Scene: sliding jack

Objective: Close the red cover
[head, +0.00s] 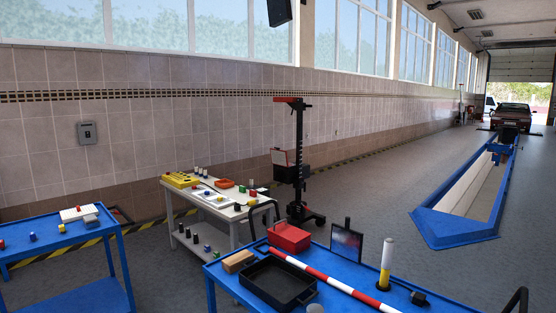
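A dark upright stand (299,160) on a wheeled base holds a black box (286,173) partway up. A pale panel with a red edge (280,157) stands tilted up at that box, and looks like a raised cover. A red piece also sits at the top of the stand. Neither of my grippers shows in the head view.
The near blue cart (335,290) also holds a black tray (278,283), a red-and-white pole (328,281), a dark screen (346,242) and a yellow-white cylinder (387,263). A cluttered white table (226,210) and another blue cart (60,237) stand left. Floor right of the stand is clear.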

